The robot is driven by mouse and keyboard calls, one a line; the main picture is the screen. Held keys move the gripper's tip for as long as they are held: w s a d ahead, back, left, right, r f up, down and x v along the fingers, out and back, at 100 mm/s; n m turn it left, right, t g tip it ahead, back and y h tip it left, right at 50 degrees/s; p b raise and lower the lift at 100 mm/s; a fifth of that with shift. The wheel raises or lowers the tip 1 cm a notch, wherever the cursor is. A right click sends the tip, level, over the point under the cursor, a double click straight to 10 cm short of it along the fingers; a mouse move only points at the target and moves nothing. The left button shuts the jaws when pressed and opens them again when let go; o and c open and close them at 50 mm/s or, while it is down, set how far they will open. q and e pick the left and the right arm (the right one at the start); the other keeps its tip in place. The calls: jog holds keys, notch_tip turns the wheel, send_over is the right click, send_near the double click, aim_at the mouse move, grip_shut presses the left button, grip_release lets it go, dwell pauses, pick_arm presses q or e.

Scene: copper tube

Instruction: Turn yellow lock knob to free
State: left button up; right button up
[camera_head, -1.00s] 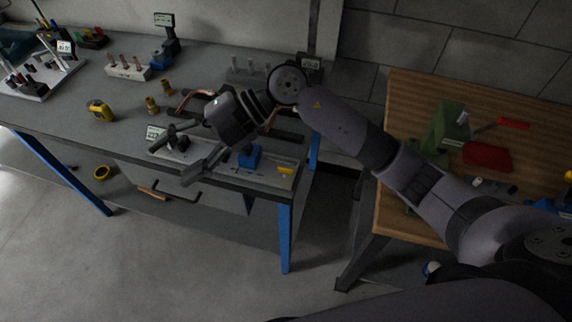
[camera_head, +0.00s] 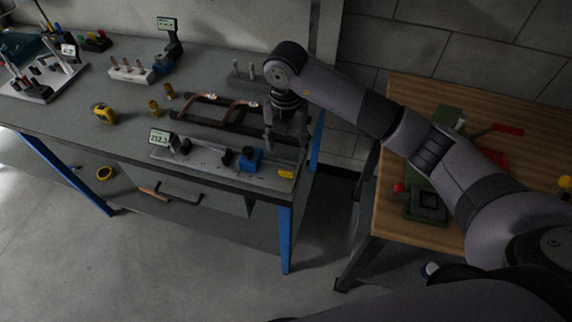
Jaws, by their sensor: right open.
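The yellow lock knob (camera_head: 286,174) sits at the right end of a grey fixture plate (camera_head: 212,172) along the front edge of the grey bench. It looks like a small flat yellow piece; its exact turn is too small to tell. A blue block (camera_head: 250,160) stands on the plate just left of it. My right gripper (camera_head: 285,148) points down behind and above the knob, apart from it in the picture. It is open, its fingers spread, with nothing seen between them. My left gripper is not in view.
Bent copper tubes (camera_head: 236,104) lie in a dark holder behind the plate. A small display (camera_head: 159,137) stands at the plate's left end. A yellow tape measure (camera_head: 104,113) and brass fittings lie further left. A wooden table (camera_head: 388,207) stands at the right.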

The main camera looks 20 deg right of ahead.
aim_at(286, 171)
pick_arm(q)
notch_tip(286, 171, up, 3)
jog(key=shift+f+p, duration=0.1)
jog(key=shift+p, duration=1.05)
pick_arm(e)
notch_tip(286, 171, down, 10)
jog(key=shift+r, duration=0.1)
jog(key=c, duration=1.1)
jog(key=shift+c, duration=0.2)
